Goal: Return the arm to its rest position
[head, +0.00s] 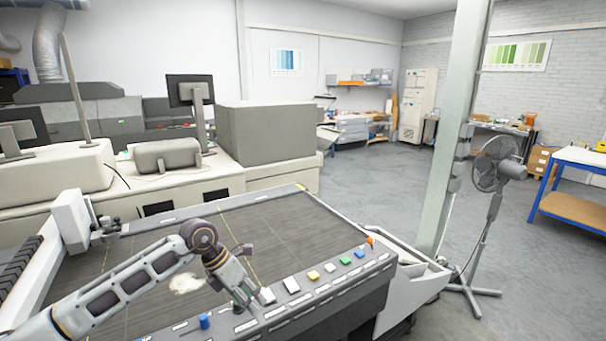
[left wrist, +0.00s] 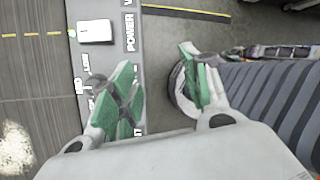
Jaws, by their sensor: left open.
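My left arm comes in from the left in the head view and reaches over a large machine with a dark flat bed (head: 270,235). My left gripper (head: 248,302) points down at the control strip along the machine's front edge. In the left wrist view the gripper (left wrist: 160,85) shows two green-padded fingers spread apart, with nothing between them. A white rocker switch (left wrist: 95,31) beside the word POWER lies just beyond the left finger. Whether the fingers touch the panel I cannot tell. My right gripper is not in view.
The control strip carries a blue knob (head: 204,321), a yellow button (head: 313,275), a green button (head: 345,261) and an orange knob (head: 370,241). A pale dusty patch (head: 186,283) lies on the bed. A fan (head: 492,190) stands right of the pillar (head: 460,130). Floor behind is clear.

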